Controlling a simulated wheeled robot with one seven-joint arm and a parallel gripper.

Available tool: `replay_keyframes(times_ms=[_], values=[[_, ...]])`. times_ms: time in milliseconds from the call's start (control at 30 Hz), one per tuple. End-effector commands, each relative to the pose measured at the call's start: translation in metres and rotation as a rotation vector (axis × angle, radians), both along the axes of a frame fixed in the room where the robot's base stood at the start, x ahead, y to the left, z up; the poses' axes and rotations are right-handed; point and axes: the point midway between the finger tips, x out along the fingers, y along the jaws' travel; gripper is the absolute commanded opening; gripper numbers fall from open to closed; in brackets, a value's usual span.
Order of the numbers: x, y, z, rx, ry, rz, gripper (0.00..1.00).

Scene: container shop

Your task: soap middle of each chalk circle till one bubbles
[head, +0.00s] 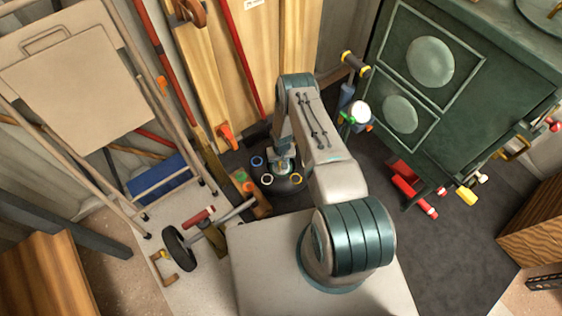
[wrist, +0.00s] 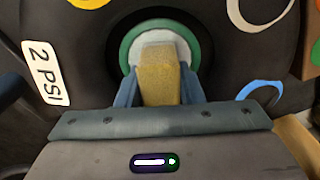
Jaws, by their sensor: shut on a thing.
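My gripper (wrist: 155,97) is shut on a yellow sponge block (wrist: 159,76). The sponge's far end lies over the middle of a green chalk circle (wrist: 205,42) on a black rounded rubber thing (wrist: 225,68). A white, foam-like patch (wrist: 150,38) fills much of that circle around the sponge tip; I cannot make out bubbles. A white circle (wrist: 232,12) and a blue circle (wrist: 262,82) are to the right, and a yellow one (wrist: 88,3) is at the top left. In the head view, the rubber thing (head: 284,189) is under my gripper (head: 282,165), with blue, yellow and white circles showing.
A "2 PSI" label (wrist: 43,72) is on the rubber. In the head view, a wooden block (head: 250,193) and a wheel (head: 178,248) are to the left, boards (head: 270,60) are behind, and a green cabinet (head: 450,90) stands right. Dark floor (head: 440,240) is clear at lower right.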

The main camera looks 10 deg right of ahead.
Motion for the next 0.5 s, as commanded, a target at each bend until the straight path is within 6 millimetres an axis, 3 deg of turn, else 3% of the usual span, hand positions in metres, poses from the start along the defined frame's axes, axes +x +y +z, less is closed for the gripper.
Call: replay_keyframes(times_ms=[500], values=[[0.000, 0.000, 0.041, 0.000, 0.001, -0.001, 0.16]])
